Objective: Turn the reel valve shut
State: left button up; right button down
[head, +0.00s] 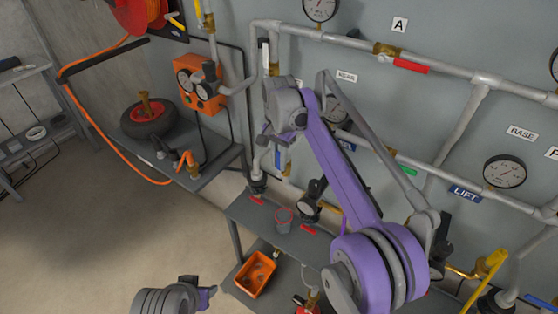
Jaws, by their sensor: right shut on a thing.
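My right gripper (268,138) is at the end of the purple arm, against the upright pipe left of centre. It is shut on what appears to be the reel valve's handle. The gripper and wrist hide the valve and the handle, so the handle's angle cannot be made out. A blue piece shows just below the gripper on the pipe.
A red hose reel (140,14) hangs at the upper left, its orange hose trailing down. An orange gauge box (198,84) is on the wall left of my gripper. A grey shelf (240,211) with a grey cup (284,218) lies below. Open floor is at the left.

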pick_arm(q)
jog(key=w+r+t+p, duration=0.1)
jog(key=w+r+p, duration=0.3)
jog(key=r, duration=0.4)
jog(key=shift+p, duration=0.65)
pick_arm(e)
jog(key=shift+w+a+f+g+h, duration=0.1)
jog(key=shift+w+a+g+h, duration=0.3)
jog(key=shift+h, duration=0.35)
jog(key=shift+w+a+f+g+h, duration=0.15)
jog(key=shift+a+g+h, duration=0.25)
jog(key=shift+g+h, duration=0.3)
jog(key=shift+w+a+g+h, duration=0.3)
jog(key=shift+a+g+h, duration=0.1)
jog(key=shift+h, duration=0.45)
jog(key=c, duration=0.8)
grip_release()
jog(key=shift+f, duration=0.1)
